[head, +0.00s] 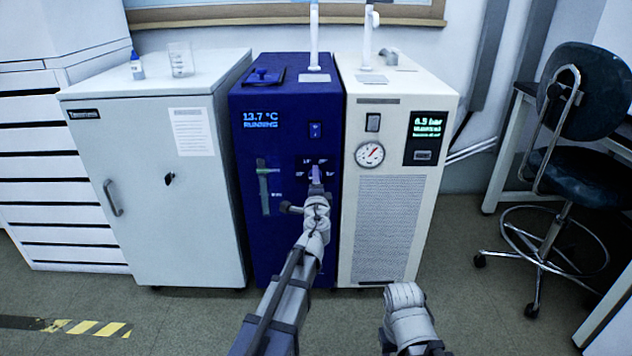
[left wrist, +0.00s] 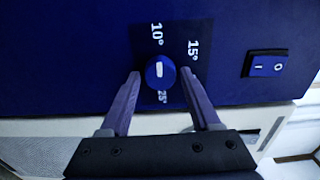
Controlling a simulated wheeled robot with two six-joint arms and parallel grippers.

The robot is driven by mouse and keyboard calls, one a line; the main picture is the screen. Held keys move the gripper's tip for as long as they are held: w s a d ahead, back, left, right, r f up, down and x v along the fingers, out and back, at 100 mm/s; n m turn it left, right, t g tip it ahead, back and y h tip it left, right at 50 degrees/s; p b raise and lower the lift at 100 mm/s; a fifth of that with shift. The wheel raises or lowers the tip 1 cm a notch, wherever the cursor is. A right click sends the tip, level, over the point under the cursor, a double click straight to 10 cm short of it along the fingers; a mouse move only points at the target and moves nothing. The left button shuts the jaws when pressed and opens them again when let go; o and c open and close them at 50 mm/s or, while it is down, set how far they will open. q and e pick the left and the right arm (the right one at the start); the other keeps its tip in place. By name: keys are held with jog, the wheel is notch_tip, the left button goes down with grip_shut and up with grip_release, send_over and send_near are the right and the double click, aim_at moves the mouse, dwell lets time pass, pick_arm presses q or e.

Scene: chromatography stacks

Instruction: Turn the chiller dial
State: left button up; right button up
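The chiller is the dark blue cabinet (head: 290,240) in the middle of the head view, its display reading 13.7 °C and RUNNING. Its round blue dial (left wrist: 160,71) faces the left wrist camera, with its white mark lying roughly toward the 10° label. Labels 10°, 15° and 25° show around it. My left gripper (left wrist: 160,74) is open, one finger on each side of the dial, with a small gap on both sides. In the head view my left gripper (head: 315,176) is at the dial panel and covers the dial. Only a link of my right arm shows; its gripper is not visible.
A blue rocker switch (left wrist: 268,66) is beside the dial panel. A white unit with a gauge (head: 370,154) stands right of the chiller, a grey cabinet (head: 150,230) left. A dark stool (head: 578,170) stands at the right. Floor in front is clear.

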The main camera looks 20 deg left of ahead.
pick_arm(q)
jog(key=shift+o, duration=0.9)
jog(key=v, duration=0.7)
jog(key=shift+s, duration=0.35)
jog(key=shift+d, duration=0.15)
